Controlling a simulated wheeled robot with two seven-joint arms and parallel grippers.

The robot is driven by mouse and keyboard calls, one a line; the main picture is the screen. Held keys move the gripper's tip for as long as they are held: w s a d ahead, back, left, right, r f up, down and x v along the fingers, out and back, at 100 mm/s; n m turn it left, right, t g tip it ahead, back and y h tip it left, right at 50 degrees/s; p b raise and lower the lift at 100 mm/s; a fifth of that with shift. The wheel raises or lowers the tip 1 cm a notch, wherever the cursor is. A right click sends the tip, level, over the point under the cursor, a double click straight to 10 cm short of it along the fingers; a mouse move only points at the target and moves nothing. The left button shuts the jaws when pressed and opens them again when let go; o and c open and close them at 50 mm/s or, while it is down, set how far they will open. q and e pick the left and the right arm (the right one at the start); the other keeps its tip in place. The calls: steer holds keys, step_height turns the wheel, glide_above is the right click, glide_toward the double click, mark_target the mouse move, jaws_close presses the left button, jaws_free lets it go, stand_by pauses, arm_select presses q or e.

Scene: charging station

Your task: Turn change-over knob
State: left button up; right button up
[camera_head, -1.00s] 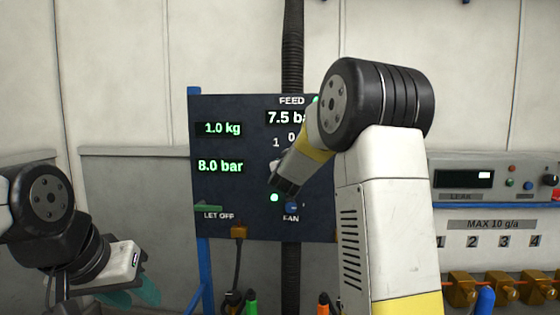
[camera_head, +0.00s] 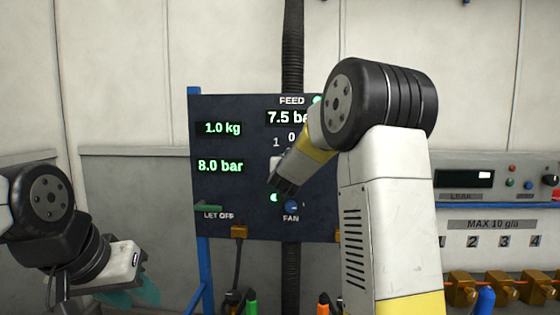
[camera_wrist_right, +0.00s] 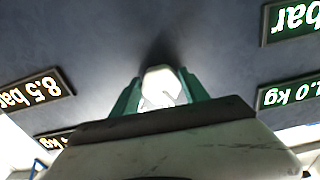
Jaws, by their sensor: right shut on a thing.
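The dark control panel (camera_head: 225,185) stands ahead of me, with the change-over digits 1 and 0 showing below the FEED readout. In the right wrist view the pale change-over knob (camera_wrist_right: 161,84) sits between the green fingers of my right gripper (camera_wrist_right: 160,96), which is shut on it. In the head view my own right arm covers most of the knob, so its pointing direction cannot be told. My left gripper (camera_head: 130,291) is at the lower left, away from the panel, with its two teal fingers apart and nothing seen between them.
A green LET OFF handle (camera_head: 208,208) and a blue FAN knob (camera_head: 291,206) are low on the panel. A LEAK instrument (camera_head: 475,180) stands on a shelf at right, above several brass fittings (camera_head: 462,287). Room at left is free.

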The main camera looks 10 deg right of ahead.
steer(key=shift+a+r+m, duration=0.1)
steer(key=shift+a+m, duration=0.05)
steer(key=shift+m, duration=3.45)
steer(key=shift+a+r+m, duration=0.1)
steer(key=shift+a+m, duration=0.05)
steer(key=shift+m, duration=3.45)
steer(key=o, duration=1.4)
steer(key=v, duration=0.7)
steer(key=shift+s+a+r, duration=0.1)
steer(key=shift+s+a, duration=0.05)
steer(key=shift+s, duration=0.2)
